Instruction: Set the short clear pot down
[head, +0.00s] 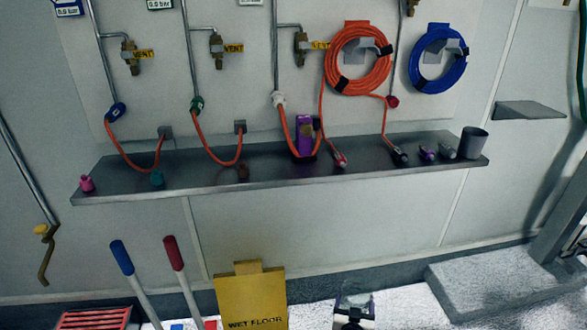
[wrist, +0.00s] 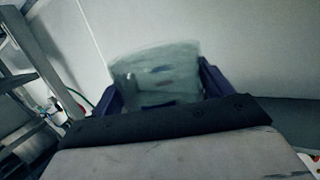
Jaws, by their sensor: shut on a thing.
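The short clear pot (wrist: 155,72) is a pale, greenish see-through vessel in the wrist view. It sits between the two purple fingers of my gripper (wrist: 160,88), which is shut on it. The wall behind it shows hazily through it, and its lower part is hidden by the dark gripper body. In the head view my gripper (head: 355,300) is at the bottom edge, right of the yellow sign, and the pot is too small there to make out clearly. I cannot tell from these frames what lies directly under the pot.
A grey wall shelf (head: 280,170) holds small coloured fittings and a dark cup (head: 473,142). A yellow wet floor sign (head: 250,295) stands at the bottom, beside blue and red handles (head: 175,255). A low pale step (head: 490,290) is at the right. Orange hoses (head: 358,60) hang on the wall.

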